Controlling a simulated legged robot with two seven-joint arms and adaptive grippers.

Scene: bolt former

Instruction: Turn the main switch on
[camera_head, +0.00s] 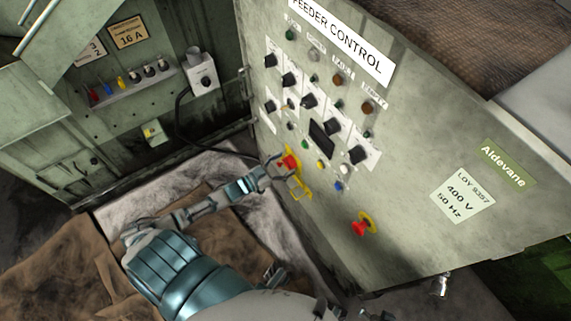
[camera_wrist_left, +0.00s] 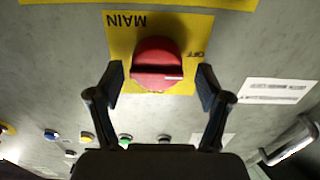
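The main switch is a red rotary knob (camera_wrist_left: 157,62) on a yellow plate (camera_wrist_left: 120,35) marked MAIN and OFF, which reads upside down in the left wrist view. A white mark on the knob points to the right there. In the head view the red knob (camera_head: 290,163) is at the lower left of the feeder control panel, partly covered by my gripper. My left gripper (camera_wrist_left: 160,80) is open, with one finger on each side of the knob. I cannot tell whether the fingers touch it. It also shows in the head view (camera_head: 283,177). My right gripper is not clearly visible.
The feeder control panel (camera_head: 410,130) carries several black knobs and coloured buttons near the switch. A red mushroom button (camera_head: 360,229) on a yellow ring is to the lower right. A grey switch box (camera_head: 202,72) and a cable are on the left cabinet.

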